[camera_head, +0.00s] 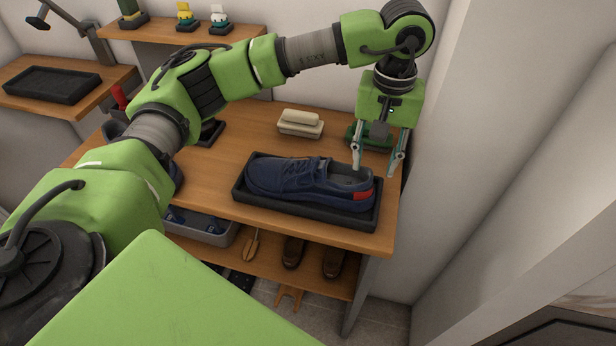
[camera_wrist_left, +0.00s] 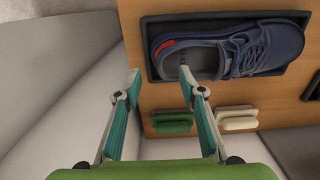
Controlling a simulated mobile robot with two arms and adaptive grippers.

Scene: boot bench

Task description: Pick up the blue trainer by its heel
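The blue trainer (camera_head: 305,178) lies in a black tray (camera_head: 305,207) at the right end of the wooden bench. Its toe points left and its heel, with a red patch, points right. The trainer also shows in the left wrist view (camera_wrist_left: 240,55), heel to the left. My left gripper (camera_head: 376,168) is open and empty, pointing down at the heel end. In the left wrist view its fingertips (camera_wrist_left: 160,76) are spread, one over the shoe's opening, the other left of the tray; contact cannot be told. My right gripper is not in view.
A cream-topped brush (camera_head: 300,122) and a green brush (camera_wrist_left: 172,124) lie behind the tray. A white wall (camera_head: 480,150) stands close on the right. Below are a grey bin (camera_head: 200,232) and brown shoes (camera_head: 293,252). My left arm hides part of the bench's left side.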

